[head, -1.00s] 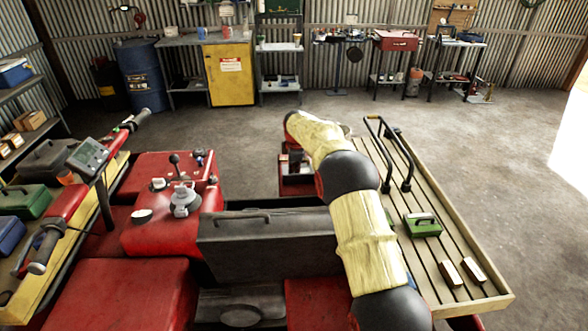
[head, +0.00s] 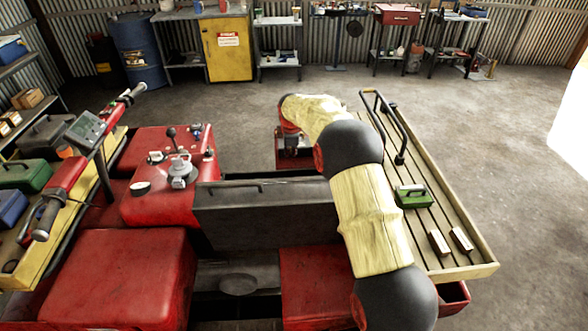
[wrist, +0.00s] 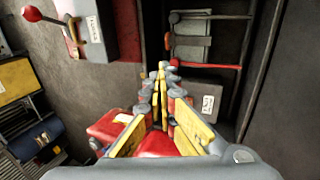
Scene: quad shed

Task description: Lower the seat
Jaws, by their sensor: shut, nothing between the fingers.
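The seat (head: 262,218) appears in the head view as a long dark panel standing raised on edge across the red quad, with a black handle along its top edge. My arm passes over the right end of the seat, and its far end reaches down behind it.
A slatted rack (head: 425,222) right of my arm carries a green box (head: 413,196) and small blocks. The handlebar (head: 70,170) and red tank (head: 172,190) lie left. In the wrist view a red-knobbed lever (wrist: 33,14) stands upper left. The concrete floor behind is open.

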